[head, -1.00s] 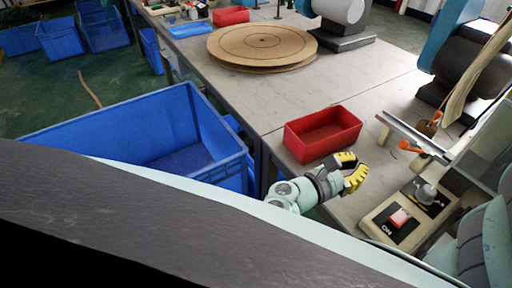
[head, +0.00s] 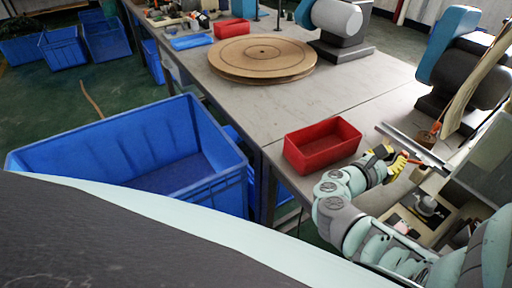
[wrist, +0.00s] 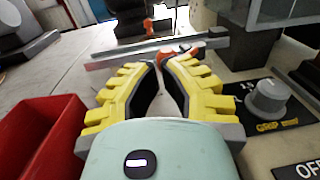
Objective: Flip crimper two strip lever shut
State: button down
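The crimper is a pale metal bar (head: 405,143) across a beige base at the right of the bench. An orange lever (head: 427,163) shows at its near end in the head view. In the wrist view the bar (wrist: 215,43) runs across, with an orange part (wrist: 167,52) just beyond my fingertips. My gripper (head: 393,160), with yellow fingers, is beside the lever, below the bar. In the wrist view its fingertips (wrist: 161,62) come close together with nothing visible between them. I cannot tell whether they touch the orange part.
A red bin (head: 322,145) stands just left of my gripper and also shows in the wrist view (wrist: 40,135). A control panel with a grey knob (wrist: 268,97) is to the right. A blue crate (head: 130,150) stands on the floor.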

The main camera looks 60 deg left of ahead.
dwell(0.3)
jog(key=shift+w+a+f+m+g+h+b, duration=0.1)
jog(key=shift+w+a+m+g+h+b, duration=0.15)
jog(key=shift+m+h+b, duration=0.4)
jog(key=shift+w+a+r+m+g+h+b, duration=0.15)
jog(key=shift+w+a+m+h+b, duration=0.2)
jog(key=shift+h, duration=0.55)
jog(key=shift+w+a+f+m+g+h+b, duration=0.15)
jog(key=shift+w+a+m+g+h+b, duration=0.1)
jog(key=shift+m+h+b, duration=0.4)
jog(key=shift+h, duration=0.3)
